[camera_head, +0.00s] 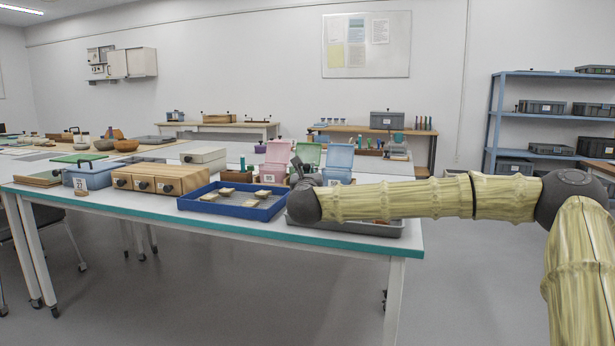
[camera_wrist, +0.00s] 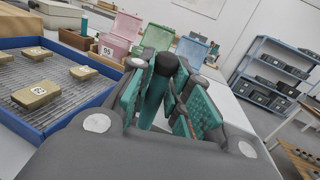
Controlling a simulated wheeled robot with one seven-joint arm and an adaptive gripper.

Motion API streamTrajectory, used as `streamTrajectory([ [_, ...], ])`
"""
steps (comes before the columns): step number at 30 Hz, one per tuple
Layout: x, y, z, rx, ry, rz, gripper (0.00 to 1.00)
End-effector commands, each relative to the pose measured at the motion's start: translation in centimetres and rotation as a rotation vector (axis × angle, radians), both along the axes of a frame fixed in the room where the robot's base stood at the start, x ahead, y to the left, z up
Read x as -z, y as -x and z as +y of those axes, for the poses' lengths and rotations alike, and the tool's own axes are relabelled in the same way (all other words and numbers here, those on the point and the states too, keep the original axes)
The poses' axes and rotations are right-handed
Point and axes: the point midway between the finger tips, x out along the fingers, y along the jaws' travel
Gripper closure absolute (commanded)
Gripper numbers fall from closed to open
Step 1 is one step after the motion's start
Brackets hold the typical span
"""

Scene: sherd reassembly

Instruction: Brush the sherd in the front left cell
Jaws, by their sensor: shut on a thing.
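A blue tray (camera_head: 228,211) holds several tan sherds on a mesh floor. It also shows at the left in the wrist view (camera_wrist: 88,108), where a labelled sherd (camera_wrist: 36,94) lies nearest, with a second sherd (camera_wrist: 82,73) to its right and a third (camera_wrist: 37,53) farther back. Dividing walls between cells cannot be made out. My gripper (camera_head: 298,172) is above the table, to the right of the tray and apart from it. In the wrist view my gripper (camera_wrist: 168,98) is shut on a teal rod with a dark end, apparently the brush (camera_wrist: 153,101). Its bristles cannot be made out.
A grey tray (camera_head: 360,229) lies under my arm, right of the blue tray. Wooden drawers (camera_head: 160,180) stand to the left. Open pink (camera_head: 277,155), green (camera_head: 309,155) and blue (camera_head: 339,160) boxes stand behind. The space above the blue tray is clear.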

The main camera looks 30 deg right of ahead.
Motion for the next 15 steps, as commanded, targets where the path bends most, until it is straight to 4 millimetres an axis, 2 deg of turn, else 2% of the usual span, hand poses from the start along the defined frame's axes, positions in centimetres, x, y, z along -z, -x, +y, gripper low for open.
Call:
streamTrajectory([
  [8, -0.14, 0.96, -1.04, 0.001, 0.000, 0.000, 1.00],
  [15, 0.04, 0.39, -0.42, 0.000, 0.001, 0.000, 1.00],
])
